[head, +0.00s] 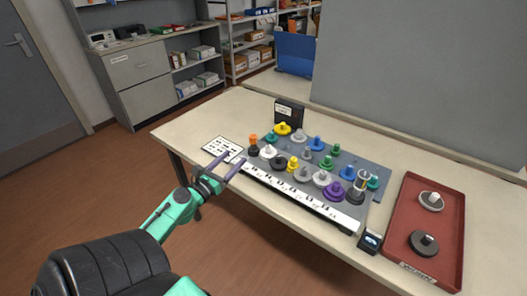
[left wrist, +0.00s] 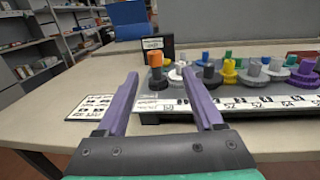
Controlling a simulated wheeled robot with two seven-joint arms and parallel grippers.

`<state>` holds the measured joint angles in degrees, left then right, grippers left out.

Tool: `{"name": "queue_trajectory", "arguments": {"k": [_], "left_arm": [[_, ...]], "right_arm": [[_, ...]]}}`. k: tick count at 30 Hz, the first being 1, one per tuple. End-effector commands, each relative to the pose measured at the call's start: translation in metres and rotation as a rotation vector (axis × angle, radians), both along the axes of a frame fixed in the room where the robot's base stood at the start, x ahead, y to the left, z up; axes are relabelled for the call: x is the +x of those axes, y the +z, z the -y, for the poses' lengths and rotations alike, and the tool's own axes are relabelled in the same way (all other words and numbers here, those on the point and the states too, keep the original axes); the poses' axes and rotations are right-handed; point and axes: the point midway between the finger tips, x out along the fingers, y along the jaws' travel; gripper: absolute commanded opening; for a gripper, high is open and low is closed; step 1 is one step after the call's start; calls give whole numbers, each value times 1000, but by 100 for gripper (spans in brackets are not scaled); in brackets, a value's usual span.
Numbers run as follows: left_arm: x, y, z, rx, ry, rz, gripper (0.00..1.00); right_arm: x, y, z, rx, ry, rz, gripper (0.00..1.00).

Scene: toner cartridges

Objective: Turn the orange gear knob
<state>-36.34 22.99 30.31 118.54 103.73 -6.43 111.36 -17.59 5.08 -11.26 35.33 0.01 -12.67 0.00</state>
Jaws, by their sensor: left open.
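The orange gear knob (head: 253,139) stands at the left end of the grey board (head: 371,213), on a dark base. In the left wrist view the orange knob (left wrist: 154,57) shows upright between and beyond my open fingers. My left gripper (head: 230,163) is open and empty, at the board's front left edge, short of the knob and apart from it. Its purple fingers also show in the left wrist view (left wrist: 163,88). My right gripper is not in view.
Several coloured gear knobs crowd the board, with a black one (head: 277,161) near the orange. A printed card (head: 222,148) lies left of it. A black box (head: 289,113) stands behind. A red tray (head: 399,237) with two gears and a small dark device (head: 370,241) are at right.

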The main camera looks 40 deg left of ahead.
Motion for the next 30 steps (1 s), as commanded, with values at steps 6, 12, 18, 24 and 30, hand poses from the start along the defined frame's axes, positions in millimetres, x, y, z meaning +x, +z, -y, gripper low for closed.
{"name": "queue_trajectory", "arguments": {"k": [6,12,18,24,30], "left_arm": [[51,8,-6,6,-3,1,69],[102,4,-12,2,-1,1,69],[131,2,-14,1,-2,-2,69],[136,1,-15,2,-3,-4,69],[135,1,-15,2,-3,-4,34]], "right_arm": [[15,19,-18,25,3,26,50],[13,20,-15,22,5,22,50],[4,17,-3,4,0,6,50],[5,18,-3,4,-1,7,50],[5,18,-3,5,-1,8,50]]}}
